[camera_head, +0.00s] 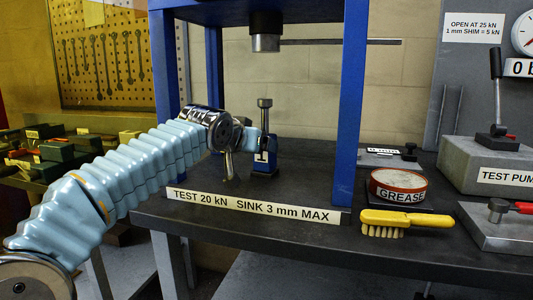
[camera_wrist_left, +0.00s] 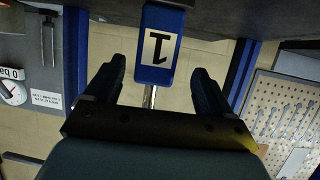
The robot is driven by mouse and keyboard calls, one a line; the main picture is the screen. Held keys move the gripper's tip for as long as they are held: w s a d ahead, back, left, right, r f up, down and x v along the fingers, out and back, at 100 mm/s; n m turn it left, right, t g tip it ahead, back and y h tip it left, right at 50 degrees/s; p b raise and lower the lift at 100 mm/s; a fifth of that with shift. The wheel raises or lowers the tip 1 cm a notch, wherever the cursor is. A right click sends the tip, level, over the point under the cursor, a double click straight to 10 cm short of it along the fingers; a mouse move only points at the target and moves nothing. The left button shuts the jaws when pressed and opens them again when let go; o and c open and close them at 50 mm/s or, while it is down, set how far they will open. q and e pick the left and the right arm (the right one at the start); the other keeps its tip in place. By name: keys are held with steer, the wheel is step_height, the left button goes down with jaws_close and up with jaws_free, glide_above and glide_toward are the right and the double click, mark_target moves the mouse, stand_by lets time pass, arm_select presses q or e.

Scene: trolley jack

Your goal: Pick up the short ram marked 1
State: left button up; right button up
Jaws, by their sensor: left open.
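The short ram marked 1 (camera_head: 265,162) stands upright on the press bench, with a blue body, a white label and a silver rod topped by a cap. My left gripper (camera_head: 256,138) is beside it at the height of the upper body and lower rod. In the left wrist view the ram (camera_wrist_left: 160,70) appears upside down between the two dark fingers of my left gripper (camera_wrist_left: 157,72). The fingers are apart, with gaps on both sides of the ram. Whether the fingers reach fully around it is hard to tell. My right gripper is not in view.
Blue press posts (camera_head: 349,110) flank the ram, and the press head (camera_head: 265,42) hangs above it. A label strip (camera_head: 250,206) runs along the bench front. A grease tin (camera_head: 398,184), a yellow brush (camera_head: 405,219) and a test pump (camera_head: 490,165) stand to the right.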

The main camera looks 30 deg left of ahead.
arm_select(q)
steer(key=shift+x, duration=1.15)
steer(key=x, duration=0.1)
steer(key=p+x, duration=0.1)
steer(key=x, duration=0.2)
steer(key=shift+w+d, duration=0.2)
steer(key=shift+w+a+f+p, duration=0.1)
steer(key=shift+w+f+p, duration=0.25)
steer(key=shift+w, duration=0.1)
jaws_close()
steer(key=shift+r, duration=0.15)
